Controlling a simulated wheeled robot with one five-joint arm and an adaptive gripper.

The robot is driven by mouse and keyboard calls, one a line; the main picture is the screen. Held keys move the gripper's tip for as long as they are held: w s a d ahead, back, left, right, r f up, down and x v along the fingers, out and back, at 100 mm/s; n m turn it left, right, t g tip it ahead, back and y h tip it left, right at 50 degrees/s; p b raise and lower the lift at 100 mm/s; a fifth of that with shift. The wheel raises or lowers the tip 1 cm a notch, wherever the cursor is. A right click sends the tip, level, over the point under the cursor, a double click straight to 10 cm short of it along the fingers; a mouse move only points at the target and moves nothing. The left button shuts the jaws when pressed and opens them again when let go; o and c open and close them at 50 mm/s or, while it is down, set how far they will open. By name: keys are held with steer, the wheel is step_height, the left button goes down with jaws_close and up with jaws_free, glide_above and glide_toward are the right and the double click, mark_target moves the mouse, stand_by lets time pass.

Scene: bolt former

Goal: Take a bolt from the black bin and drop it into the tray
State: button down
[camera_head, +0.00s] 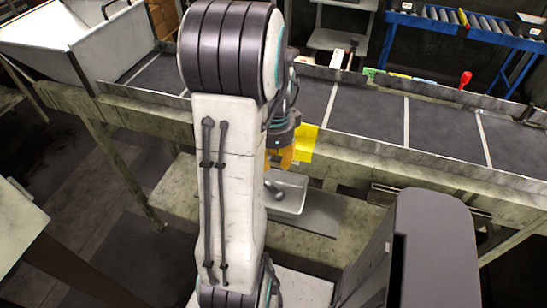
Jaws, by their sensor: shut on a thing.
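My gripper (280,160), with orange fingertips, points down above the metal tray and is partly hidden by my arm. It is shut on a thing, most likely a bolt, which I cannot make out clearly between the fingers. The shallow silver tray (291,204) lies on the lower shelf below the conveyor's near edge. A small grey piece (273,187) shows below the fingers, over or in the tray's left part. I cannot tell whether it is held or lying there. I cannot pick out the black bin.
A dark conveyor belt (365,115) on a worn frame runs behind the gripper. A yellow sign (304,143) is on its near side. A large white hopper (95,45) stands at the upper left. A red-handled item (465,79) and a blue roller stand (430,25) are farther back.

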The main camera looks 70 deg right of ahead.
steer(key=shift+f+b, duration=1.35)
steer(key=shift+f, duration=0.7)
steer(key=c, duration=0.8)
jaws_free()
steer(key=shift+c, duration=0.2)
step_height(320, 180, up, 12)
steer(key=shift+r, duration=0.1)
